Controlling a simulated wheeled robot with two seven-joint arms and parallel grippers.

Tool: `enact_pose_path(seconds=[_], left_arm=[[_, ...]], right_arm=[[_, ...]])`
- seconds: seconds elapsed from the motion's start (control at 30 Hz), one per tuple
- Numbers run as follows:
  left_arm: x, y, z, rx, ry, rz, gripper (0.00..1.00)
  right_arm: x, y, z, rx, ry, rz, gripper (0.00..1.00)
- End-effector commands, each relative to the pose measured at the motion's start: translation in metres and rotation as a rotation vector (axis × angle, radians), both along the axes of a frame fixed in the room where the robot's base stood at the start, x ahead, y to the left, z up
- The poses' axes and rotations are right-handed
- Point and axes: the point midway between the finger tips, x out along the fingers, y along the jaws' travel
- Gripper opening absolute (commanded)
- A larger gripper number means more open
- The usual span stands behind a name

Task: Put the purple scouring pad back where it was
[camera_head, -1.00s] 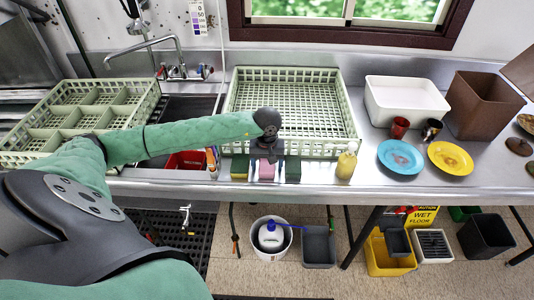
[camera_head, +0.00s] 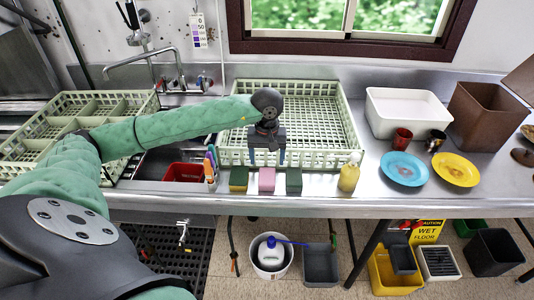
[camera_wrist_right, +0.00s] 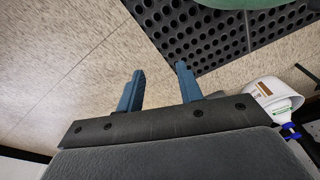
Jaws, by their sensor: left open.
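A green dish rack (camera_head: 335,155) stands behind the pads. Blue (camera_head: 404,168) and yellow (camera_head: 455,169) plates lie farther right. A white bucket (camera_head: 271,262) is below.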

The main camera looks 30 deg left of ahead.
Motion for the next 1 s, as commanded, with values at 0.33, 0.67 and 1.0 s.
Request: enact_pose_path(seconds=[0.33, 0.67, 1.0], left_arm=[[0.0, 0.0, 0.03, 0.0, -0.002, -0.001, 0.72], [0.0, 0.0, 0.033, 0.001, -0.001, 0.0, 0.72], [0.0, -0.003, 0.032, -0.009, -0.001, 0.0, 0.72]], right_arm=[[0.006, 0.008, 0.031, 0.008, 0.019, -0.005, 0.36], [0.007, 0.009, 0.035, 0.01, 0.019, -0.006, 0.36], [0.007, 0.008, 0.035, 0.01, 0.018, -0.006, 0.36]])
